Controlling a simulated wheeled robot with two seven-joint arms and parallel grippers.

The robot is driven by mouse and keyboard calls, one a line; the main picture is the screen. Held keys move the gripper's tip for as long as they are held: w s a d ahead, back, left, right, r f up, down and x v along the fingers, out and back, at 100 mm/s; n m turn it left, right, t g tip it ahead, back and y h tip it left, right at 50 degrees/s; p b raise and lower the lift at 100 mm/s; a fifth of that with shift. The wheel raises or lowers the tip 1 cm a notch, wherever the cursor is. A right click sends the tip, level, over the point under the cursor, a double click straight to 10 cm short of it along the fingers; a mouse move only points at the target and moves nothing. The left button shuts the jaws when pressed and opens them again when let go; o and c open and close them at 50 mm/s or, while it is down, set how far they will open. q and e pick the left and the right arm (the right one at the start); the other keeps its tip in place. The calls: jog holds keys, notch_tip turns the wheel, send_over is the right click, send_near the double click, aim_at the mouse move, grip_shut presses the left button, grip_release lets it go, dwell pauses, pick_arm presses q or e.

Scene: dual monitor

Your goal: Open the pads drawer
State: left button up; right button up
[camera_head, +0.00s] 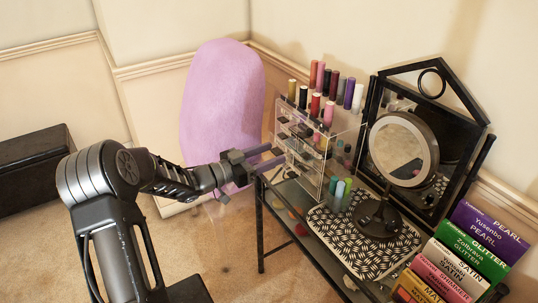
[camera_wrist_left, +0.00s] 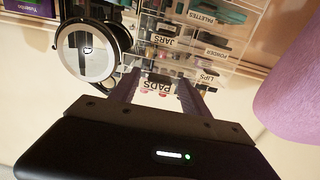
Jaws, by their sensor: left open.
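The clear acrylic drawer organizer (camera_head: 309,168) stands on the left end of the glass table. In the left wrist view the label of the pads drawer (camera_wrist_left: 156,87) shows upside down between my left gripper's fingers (camera_wrist_left: 158,80). Small pink things show in or near that drawer. In the head view my left gripper (camera_head: 273,156) is open and empty, with its fingers pointing at the organizer's drawer fronts. I cannot tell whether the fingertips touch the organizer. The pads drawer's handle is not clear, and how far the drawer stands out cannot be told. My right gripper is not in view.
Lipsticks and bottles (camera_head: 320,78) stand on and behind the organizer. A round mirror (camera_head: 399,150) stands on a patterned mat (camera_head: 335,236) to its right. Stacked colored boxes (camera_head: 462,262) fill the table's right end. A pink rounded object (camera_head: 222,100) stands behind my left arm.

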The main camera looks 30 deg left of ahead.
pick_arm(q)
jog(key=shift+s, duration=0.1)
jog(key=b+v, duration=0.1)
jog(key=v, duration=0.6)
jog(key=shift+s+a, duration=0.2)
dwell(0.3)
